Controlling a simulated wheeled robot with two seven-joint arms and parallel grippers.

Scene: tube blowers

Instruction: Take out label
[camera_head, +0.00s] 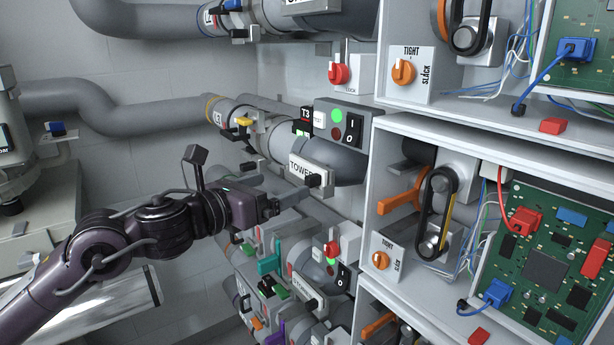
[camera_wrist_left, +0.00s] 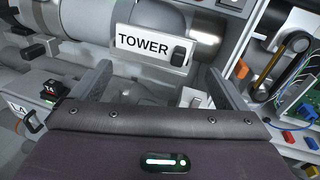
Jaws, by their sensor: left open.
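A white label (camera_head: 306,167) reading "TOWER" sits on the front of a large grey pipe, with a dark knob or clip at its right end. In the left wrist view the label (camera_wrist_left: 143,43) is just ahead of the fingertips, slightly above the middle of the gap. My left gripper (camera_head: 282,181) is open and empty, close to the label, its fingers pointing at it. In the left wrist view my gripper (camera_wrist_left: 160,72) shows its two fingers wide apart, with nothing between them. I cannot tell the exact gap to the label. My right gripper is not in view.
A grey switch box (camera_head: 349,122) with a green light stands above the label. White cabinets with belts and circuit boards (camera_head: 545,262) fill the right side.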

